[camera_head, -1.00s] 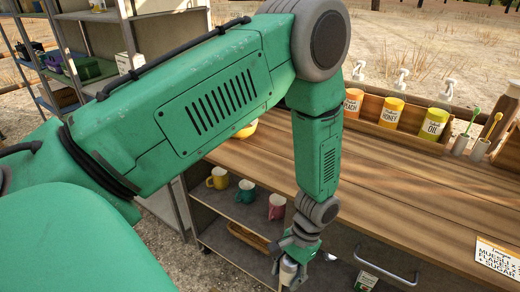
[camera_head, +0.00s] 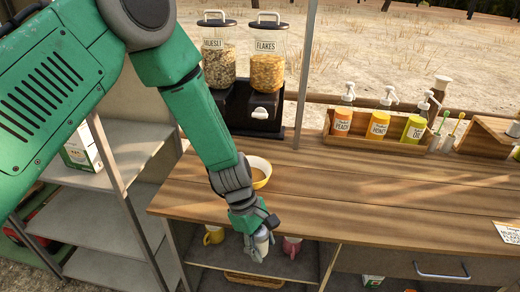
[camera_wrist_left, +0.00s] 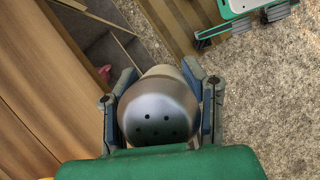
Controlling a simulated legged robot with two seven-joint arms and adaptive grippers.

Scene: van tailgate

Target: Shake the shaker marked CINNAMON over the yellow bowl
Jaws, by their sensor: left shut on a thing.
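My left gripper (camera_head: 262,233) is shut on a shaker (camera_head: 261,244) in front of the counter's front edge, below the counter top. In the left wrist view the shaker (camera_wrist_left: 158,112) sits between the two fingers (camera_wrist_left: 160,105), its metal cap with several holes facing the camera. Its label cannot be read. The yellow bowl (camera_head: 262,170) stands on the counter behind my left wrist, which hides part of it. Its inside is pale. The gripper is nearer the camera than the bowl, not over it. My right gripper is not in view.
The wooden counter (camera_head: 350,195) is largely clear. Muesli (camera_head: 217,60) and flakes (camera_head: 267,65) dispensers stand behind the bowl. A wooden box (camera_head: 350,137) of pump bottles is at the back right. Mugs (camera_head: 292,246) stand on the shelf below. Metal shelving (camera_head: 130,155) is at left.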

